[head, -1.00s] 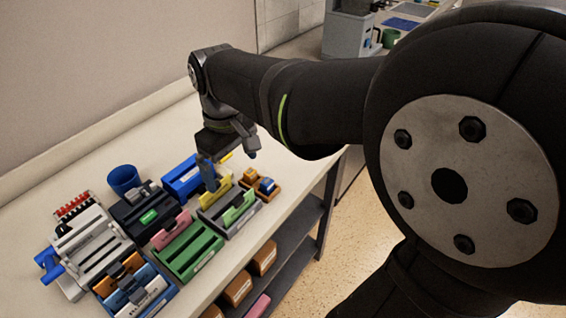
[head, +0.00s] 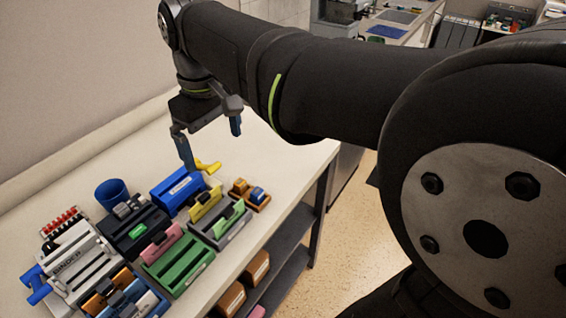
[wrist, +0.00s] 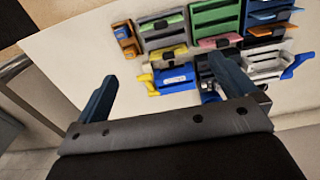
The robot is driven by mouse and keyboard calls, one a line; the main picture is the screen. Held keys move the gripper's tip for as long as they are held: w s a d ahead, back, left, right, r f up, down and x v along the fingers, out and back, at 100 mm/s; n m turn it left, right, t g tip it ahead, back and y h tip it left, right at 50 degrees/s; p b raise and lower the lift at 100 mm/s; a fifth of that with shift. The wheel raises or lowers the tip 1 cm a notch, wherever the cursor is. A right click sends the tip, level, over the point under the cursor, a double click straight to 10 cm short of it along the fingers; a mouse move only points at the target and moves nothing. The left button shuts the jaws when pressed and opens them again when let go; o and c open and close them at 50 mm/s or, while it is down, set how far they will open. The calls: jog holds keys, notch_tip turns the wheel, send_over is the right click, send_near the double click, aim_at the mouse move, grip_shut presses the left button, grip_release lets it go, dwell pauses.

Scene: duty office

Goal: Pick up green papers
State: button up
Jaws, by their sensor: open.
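Light green papers (head: 229,217) stand tilted in a grey tray (head: 212,238) at the right end of the tray group. They also show in the wrist view (wrist: 162,21), at the top, left of a green tray. My gripper (head: 211,148) is open and empty, with its fingers apart above the back of the table. It is up and left of the green papers in the head view.
A blue holder (head: 177,190) and yellow papers (head: 205,206) lie near the gripper. A small orange box (head: 250,195) is right of the grey tray. The table's back right is bare.

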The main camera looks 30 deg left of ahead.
aim_at(228, 211)
jog(key=shift+r, duration=0.5)
notch_tip(228, 211, down, 24)
jog(key=shift+s+r, duration=0.1)
jog(key=c, duration=0.6)
dwell(0.4)
